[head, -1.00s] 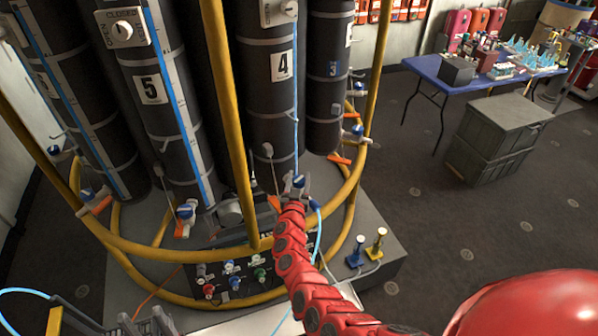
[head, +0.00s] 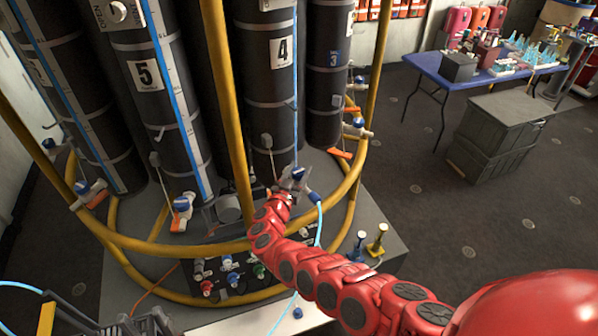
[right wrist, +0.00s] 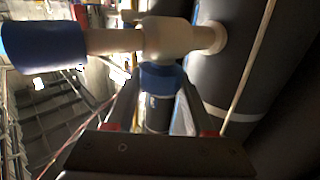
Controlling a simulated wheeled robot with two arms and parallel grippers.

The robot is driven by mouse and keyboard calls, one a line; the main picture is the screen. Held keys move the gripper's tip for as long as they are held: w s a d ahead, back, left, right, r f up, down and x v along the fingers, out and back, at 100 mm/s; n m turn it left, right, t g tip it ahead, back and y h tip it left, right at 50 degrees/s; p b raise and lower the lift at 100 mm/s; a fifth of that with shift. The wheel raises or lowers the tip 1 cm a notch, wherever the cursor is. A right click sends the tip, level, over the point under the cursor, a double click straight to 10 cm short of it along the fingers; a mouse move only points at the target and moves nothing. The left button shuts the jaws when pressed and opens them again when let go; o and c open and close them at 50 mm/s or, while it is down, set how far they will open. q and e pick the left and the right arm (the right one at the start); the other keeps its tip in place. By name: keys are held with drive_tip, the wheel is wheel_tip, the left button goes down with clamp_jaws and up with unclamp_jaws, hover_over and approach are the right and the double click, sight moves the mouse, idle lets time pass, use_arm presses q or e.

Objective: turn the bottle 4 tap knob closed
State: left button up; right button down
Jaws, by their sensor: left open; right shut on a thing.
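Bottle 4 (head: 270,90) is a tall black cylinder with a white "4" label. Its tap is at the foot, largely hidden by my right gripper (head: 287,192) in the head view. In the right wrist view, the pale tap body (right wrist: 165,38) runs across the top, with the blue tap knob (right wrist: 160,77) below it. My right gripper (right wrist: 160,95) is shut on this knob, one finger on each side. The knob's turn angle cannot be told. My left gripper (head: 147,323) is open and empty at the bottom left edge, partly cut off.
Yellow hoop rails (head: 180,248) and an upright yellow pole (head: 228,110) stand in front of the bottles. Bottle 5 (head: 145,85) is left, bottle 3 (head: 328,95) right. A valve panel (head: 230,270) lies below. A blue table (head: 425,65) and grey crates (head: 500,135) stand right.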

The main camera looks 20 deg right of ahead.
drive_tip(key=c, duration=0.6)
unclamp_jaws()
drive_tip(key=o, duration=0.3)
drive_tip(key=shift+f, duration=0.1)
drive_tip(key=shift+s, duration=0.2)
drive_tip(key=p+v, duration=0.3)
drive_tip(key=v, duration=1.4)
drive_tip(key=shift+w+a, duration=0.1)
